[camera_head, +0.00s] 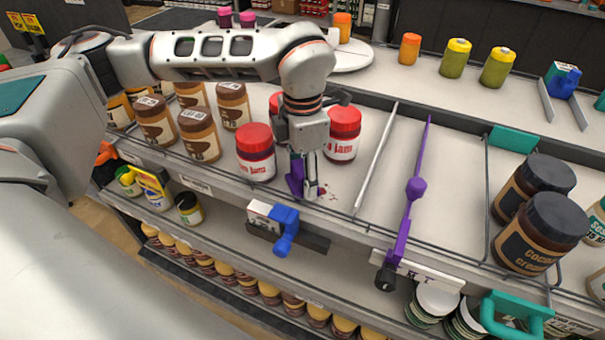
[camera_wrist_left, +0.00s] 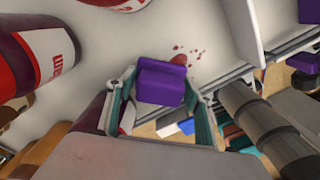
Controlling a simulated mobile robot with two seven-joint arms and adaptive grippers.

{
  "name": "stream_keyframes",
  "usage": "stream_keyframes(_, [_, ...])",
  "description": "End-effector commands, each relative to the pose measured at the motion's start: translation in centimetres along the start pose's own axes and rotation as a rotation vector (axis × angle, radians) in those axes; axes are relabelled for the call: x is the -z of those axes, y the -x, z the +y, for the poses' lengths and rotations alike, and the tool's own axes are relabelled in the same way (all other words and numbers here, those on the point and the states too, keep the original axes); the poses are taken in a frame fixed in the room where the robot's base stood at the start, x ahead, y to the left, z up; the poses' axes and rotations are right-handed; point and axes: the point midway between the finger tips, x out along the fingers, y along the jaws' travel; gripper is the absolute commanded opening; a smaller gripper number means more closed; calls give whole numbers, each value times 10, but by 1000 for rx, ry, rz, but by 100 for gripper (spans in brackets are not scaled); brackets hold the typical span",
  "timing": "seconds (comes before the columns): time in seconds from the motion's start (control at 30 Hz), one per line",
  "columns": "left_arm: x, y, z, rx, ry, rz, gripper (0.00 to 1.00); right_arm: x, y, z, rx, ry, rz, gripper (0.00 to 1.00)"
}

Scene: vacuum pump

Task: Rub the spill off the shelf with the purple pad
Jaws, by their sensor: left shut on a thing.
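My left gripper (camera_head: 304,172) points down at the front of the upper shelf (camera_head: 378,205), between the jam jars. It is shut on the purple pad (camera_head: 295,183), which also shows between its fingers in the left wrist view (camera_wrist_left: 160,84). The red spill (camera_head: 323,190) lies just right of the pad near the shelf's front edge. In the left wrist view, the spill (camera_wrist_left: 179,59) shows as a larger blot with small drops, partly hidden behind the pad. I cannot tell whether the pad touches the shelf. My right gripper is not in view.
A red-lidded jam jar (camera_head: 256,152) stands close left of the gripper, another (camera_head: 343,134) close right. A grey divider rod (camera_head: 376,158) and a purple divider (camera_head: 414,190) lie further right. A blue clip (camera_head: 285,228) sticks out below the front edge.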

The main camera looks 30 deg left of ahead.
Motion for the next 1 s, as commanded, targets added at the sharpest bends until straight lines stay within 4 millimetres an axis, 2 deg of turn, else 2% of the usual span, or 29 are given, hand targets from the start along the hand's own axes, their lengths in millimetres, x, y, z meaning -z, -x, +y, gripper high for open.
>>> stream_keyframes(1.0, [-44, 0, -44, 0, -2, -1, 34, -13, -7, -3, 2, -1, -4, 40])
